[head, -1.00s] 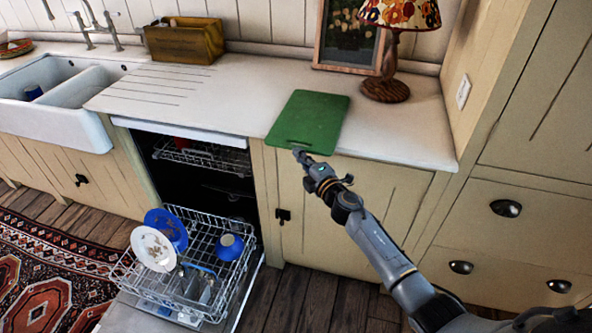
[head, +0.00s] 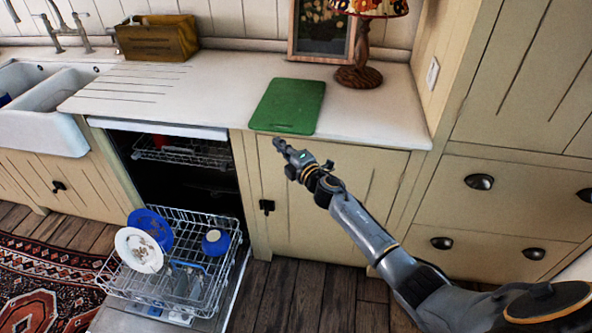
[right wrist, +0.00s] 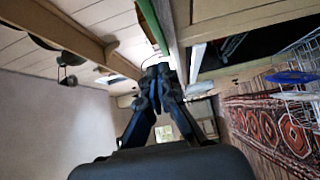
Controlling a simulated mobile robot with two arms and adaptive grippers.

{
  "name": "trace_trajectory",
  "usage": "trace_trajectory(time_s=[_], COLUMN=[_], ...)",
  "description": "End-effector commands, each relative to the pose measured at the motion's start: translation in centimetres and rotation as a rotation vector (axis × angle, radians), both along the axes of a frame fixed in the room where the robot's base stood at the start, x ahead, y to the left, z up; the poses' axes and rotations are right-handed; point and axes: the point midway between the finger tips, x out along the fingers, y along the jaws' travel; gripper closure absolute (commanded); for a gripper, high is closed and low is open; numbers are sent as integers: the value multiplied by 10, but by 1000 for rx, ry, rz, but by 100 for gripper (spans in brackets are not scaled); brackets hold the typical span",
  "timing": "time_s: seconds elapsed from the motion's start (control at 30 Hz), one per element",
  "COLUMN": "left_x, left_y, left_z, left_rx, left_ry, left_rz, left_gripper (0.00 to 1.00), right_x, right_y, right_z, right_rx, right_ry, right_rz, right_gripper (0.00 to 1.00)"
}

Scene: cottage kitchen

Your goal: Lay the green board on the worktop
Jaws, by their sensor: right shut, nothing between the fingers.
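The green board (head: 288,106) lies flat on the pale worktop (head: 213,102), near its front edge and to the left of the lamp. My right gripper (head: 278,145) is shut and empty, just off the front edge of the board, in front of the worktop's edge. In the right wrist view the shut fingers (right wrist: 158,74) show from behind, and a thin green strip of the board (right wrist: 152,24) shows beyond them. My left gripper is in neither view.
A lamp (head: 358,76) and a picture frame (head: 322,32) stand behind the board. A wooden box (head: 157,40) and the sink (head: 45,125) are to the left. The dishwasher stands open below, its lower rack (head: 165,262) pulled out with plates.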

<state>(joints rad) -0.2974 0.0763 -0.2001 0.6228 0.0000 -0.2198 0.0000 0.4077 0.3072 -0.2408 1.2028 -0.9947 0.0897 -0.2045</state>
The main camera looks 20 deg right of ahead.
Motion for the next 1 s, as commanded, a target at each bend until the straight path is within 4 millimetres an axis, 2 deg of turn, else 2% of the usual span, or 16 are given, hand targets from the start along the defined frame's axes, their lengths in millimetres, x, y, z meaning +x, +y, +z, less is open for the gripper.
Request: trace_trajectory(time_s=[0.1,0.23,0.5,0.6,0.73,0.9,1.0], left_x=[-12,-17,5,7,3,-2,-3], left_y=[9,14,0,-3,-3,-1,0], left_z=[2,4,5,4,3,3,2], left_rx=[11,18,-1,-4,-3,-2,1], left_ry=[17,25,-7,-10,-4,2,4], left_rz=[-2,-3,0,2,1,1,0], left_gripper=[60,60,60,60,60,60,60], right_x=[-14,-29,-73,-86,-96,-99,-101], right_y=[-3,-6,-14,-17,-19,-20,-22], right_z=[0,-1,-2,-2,-1,-1,-16], right_rx=[-2,-2,-1,-1,0,1,24], right_ry=[1,2,2,2,1,1,32], right_rz=[0,0,2,0,0,-1,-13], right_gripper=[100,100,100,100,100,100,100])
